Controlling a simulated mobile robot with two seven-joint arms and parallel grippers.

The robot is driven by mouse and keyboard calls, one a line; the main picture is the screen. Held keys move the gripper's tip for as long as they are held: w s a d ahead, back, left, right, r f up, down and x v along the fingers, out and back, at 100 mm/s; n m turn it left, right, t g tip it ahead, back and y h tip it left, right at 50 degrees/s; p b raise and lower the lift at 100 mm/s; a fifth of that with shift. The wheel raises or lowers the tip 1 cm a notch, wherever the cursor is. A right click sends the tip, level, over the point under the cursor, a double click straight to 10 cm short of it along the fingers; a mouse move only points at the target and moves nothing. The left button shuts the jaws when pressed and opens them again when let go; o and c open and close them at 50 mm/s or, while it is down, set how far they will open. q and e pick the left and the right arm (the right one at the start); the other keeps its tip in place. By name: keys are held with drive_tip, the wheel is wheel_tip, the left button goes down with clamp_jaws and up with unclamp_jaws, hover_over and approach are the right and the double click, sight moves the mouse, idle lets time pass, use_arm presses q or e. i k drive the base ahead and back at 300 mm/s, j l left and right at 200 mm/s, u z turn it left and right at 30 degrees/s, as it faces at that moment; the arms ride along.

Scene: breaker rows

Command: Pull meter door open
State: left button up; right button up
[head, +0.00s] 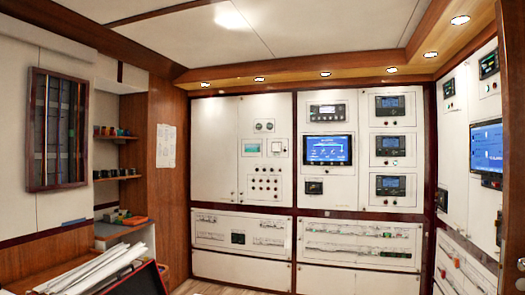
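White cabinet doors line the far wall. One upper door (252,108) carries two small round meters (264,126), a greenish display (251,148) and several dark knobs or buttons (266,184). It appears shut, flush with the plain white door (214,140) on its left. I cannot tell for certain which door is the meter door. Neither of my grippers is in view.
Panels with screens (327,150) stand right of that door, breaker rows (240,228) below it. Another panel wall (453,130) runs along the right. Shelves (117,178) and rolled papers (100,268) are at left. Little floor shows (200,287).

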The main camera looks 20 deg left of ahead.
sight(265, 120)
drive_tip(key=i+l, duration=0.1)
drive_tip(key=i, duration=1.9)
drive_tip(key=i+l, duration=0.1)
drive_tip(key=i, duration=1.9)
drive_tip(key=i+u, duration=0.25)
drive_tip(key=i, duration=0.25)
drive_tip(key=i+u, duration=0.3)
drive_tip(key=i, duration=0.15)
drive_tip(key=i+l+u, duration=0.25)
drive_tip(key=i, duration=0.2)
drive_tip(key=i+j+u, duration=0.2)
drive_tip(key=i+u, duration=0.9)
drive_tip(key=i, duration=0.15)
